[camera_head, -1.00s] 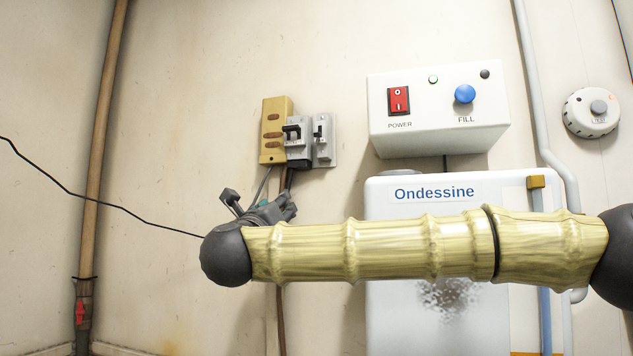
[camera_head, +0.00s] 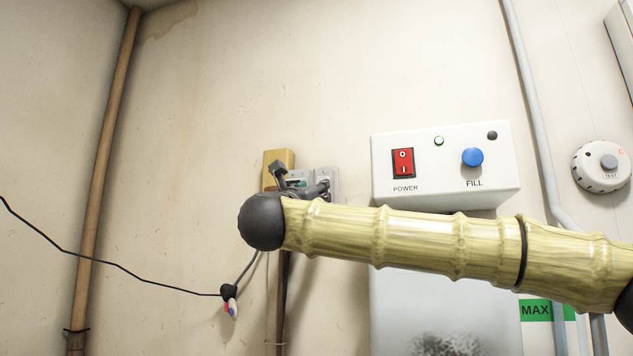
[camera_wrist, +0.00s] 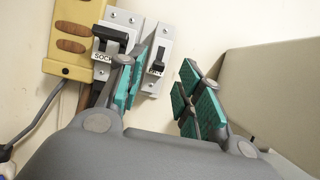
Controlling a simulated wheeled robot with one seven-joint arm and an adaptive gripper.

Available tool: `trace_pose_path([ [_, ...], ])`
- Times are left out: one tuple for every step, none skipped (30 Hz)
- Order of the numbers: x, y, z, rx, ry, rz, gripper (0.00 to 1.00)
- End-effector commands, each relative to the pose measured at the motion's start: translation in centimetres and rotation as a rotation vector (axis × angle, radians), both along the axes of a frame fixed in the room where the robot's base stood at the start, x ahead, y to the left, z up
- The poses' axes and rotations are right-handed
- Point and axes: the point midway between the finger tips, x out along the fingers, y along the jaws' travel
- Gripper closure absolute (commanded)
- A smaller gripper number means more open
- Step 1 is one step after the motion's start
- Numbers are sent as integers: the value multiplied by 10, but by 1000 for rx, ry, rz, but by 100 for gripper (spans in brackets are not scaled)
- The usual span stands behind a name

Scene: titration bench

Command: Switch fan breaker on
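The fan breaker (camera_wrist: 159,53) is a narrow grey unit with a small black lever, on the wall in the wrist view. Its label is partly hidden, and I cannot tell whether the lever is on or off. A wider breaker labelled "SOCK…" (camera_wrist: 112,45) with a larger black lever is just left of it. My gripper (camera_wrist: 166,68) is open, its teal-padded fingers apart. The left finger overlaps the gap between the breakers; the right finger is right of the fan breaker. In the head view my gripper (camera_head: 302,180) covers much of the breakers; contact cannot be told.
A yellow panel (camera_head: 279,160) adjoins the breakers on the left. A white box (camera_head: 445,165) with a red power switch and blue fill knob is to the right. A black cord (camera_head: 110,262) hangs at left. The wall above is clear.

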Motion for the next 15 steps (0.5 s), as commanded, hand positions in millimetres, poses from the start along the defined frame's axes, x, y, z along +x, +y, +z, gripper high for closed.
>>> trace_pose_path([
  [6, -2, 6, 1, 1, -1, 64],
  [9, -2, 7, 0, 1, 0, 64],
  [13, -3, 9, 0, 0, 1, 64],
  [15, -4, 9, 0, 0, 1, 64],
  [18, -5, 10, 0, 0, 1, 64],
  [20, -5, 11, 0, 1, 1, 64],
  [22, -6, 11, 0, 1, 1, 64],
  [23, -6, 11, 0, 0, 1, 64],
  [25, -7, 12, 0, 0, 1, 64],
  [26, -7, 12, 0, 0, 1, 64],
  [27, -8, 12, -1, 0, 1, 64],
  [27, -8, 12, -1, 0, 1, 64],
  [28, -8, 12, -1, 0, 1, 64],
  [28, -8, 12, -1, 0, 1, 64],
  [28, -8, 12, -1, 0, 1, 64],
])
